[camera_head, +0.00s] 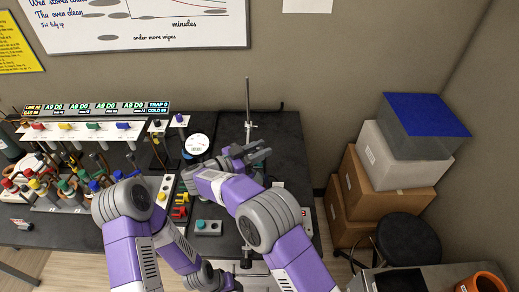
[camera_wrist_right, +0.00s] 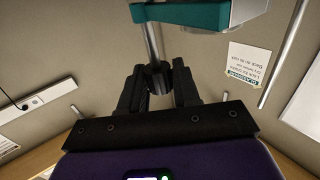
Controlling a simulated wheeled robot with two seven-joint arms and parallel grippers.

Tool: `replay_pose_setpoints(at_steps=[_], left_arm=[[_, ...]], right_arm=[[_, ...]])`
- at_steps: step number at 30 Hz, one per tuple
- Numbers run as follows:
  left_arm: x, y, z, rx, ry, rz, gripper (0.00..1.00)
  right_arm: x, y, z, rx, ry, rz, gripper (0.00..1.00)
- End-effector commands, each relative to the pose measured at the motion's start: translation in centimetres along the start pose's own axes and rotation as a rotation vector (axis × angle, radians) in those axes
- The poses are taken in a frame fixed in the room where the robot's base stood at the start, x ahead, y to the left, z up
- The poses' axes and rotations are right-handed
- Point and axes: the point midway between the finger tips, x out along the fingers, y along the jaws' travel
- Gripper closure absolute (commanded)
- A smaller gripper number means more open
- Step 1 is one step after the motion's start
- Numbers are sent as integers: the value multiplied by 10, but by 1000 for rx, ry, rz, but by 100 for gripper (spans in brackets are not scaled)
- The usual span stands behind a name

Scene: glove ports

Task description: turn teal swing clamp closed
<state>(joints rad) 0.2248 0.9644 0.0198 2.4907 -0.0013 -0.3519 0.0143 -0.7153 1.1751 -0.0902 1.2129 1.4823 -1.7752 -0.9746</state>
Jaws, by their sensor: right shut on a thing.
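The teal swing clamp (camera_wrist_right: 195,14) shows at the top of the right wrist view, with a grey metal rod (camera_wrist_right: 152,42) hanging from it. My right gripper (camera_wrist_right: 158,82) is shut on the rod's lower end, one dark finger on each side. In the head view my right gripper (camera_head: 248,152) is at the upright metal stand (camera_head: 248,105) at the back of the bench. There the gripper mostly hides the clamp, and its swing angle is unclear. My left arm is bent over the bench front, and its gripper does not show.
A glassware rack (camera_head: 75,185) with coloured caps fills the bench's left. A white round-topped item (camera_head: 197,144) stands left of my right gripper. A grey button box (camera_head: 208,228) lies in front. Boxes (camera_head: 365,185) and a black stool (camera_head: 408,238) stand right of the bench.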

Motion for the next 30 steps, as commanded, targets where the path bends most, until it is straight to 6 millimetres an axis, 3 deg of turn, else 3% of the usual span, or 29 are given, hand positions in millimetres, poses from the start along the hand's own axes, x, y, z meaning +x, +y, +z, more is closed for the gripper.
replay_pose_setpoints(at_steps=[3, 4, 7, 17, 30], left_arm=[[0, 0, 0, 0, 0, 0, 50], [0, 0, 0, 0, 0, 0, 50], [0, 0, 0, 0, 0, 0, 50], [0, 0, 0, 0, 0, 0, 50], [5, -2, 0, 0, 0, 0, 50]], right_arm=[[1, 0, -1, 1, 2, 1, 99], [1, 0, -1, 1, 2, 1, 64], [1, 0, -1, 1, 2, 1, 51], [-4, 0, 0, 1, 1, -2, 51], [-68, 0, 0, 2, 1, -1, 51]])
